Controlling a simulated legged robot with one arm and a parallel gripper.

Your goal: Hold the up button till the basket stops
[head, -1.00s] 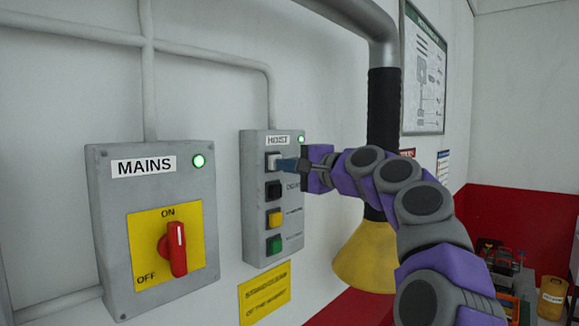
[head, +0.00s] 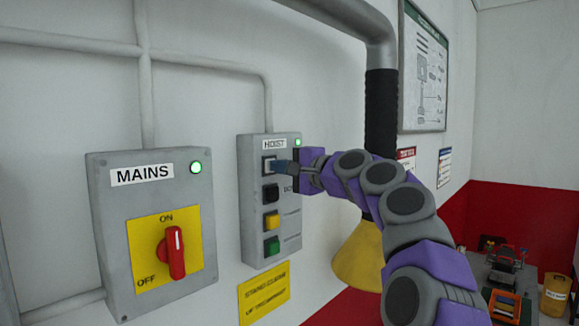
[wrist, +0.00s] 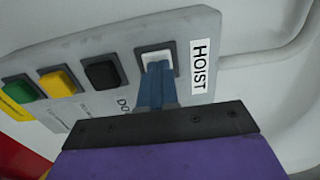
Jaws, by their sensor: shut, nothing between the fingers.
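The grey hoist panel (head: 252,215) is on the wall, with a lit green lamp at its top right. Its top button is white (head: 267,163) and also shows in the wrist view (wrist: 153,57); its own label is hidden. My gripper (head: 279,167) is shut, with nothing between its blue fingers (wrist: 156,85). The fingertips overlap the white button and appear to touch it. I cannot tell how far it is pressed in. Below it are a black button (head: 270,192), a yellow button (head: 271,221) and a green button (head: 271,246). No basket shows.
The mains box (head: 115,230) stands left of the panel, its red knob (head: 171,252) upright at ON and its green lamp lit. A black pole with a yellow bell-shaped end (head: 357,258) is close on the right. A bench with equipment (head: 508,270) is further right.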

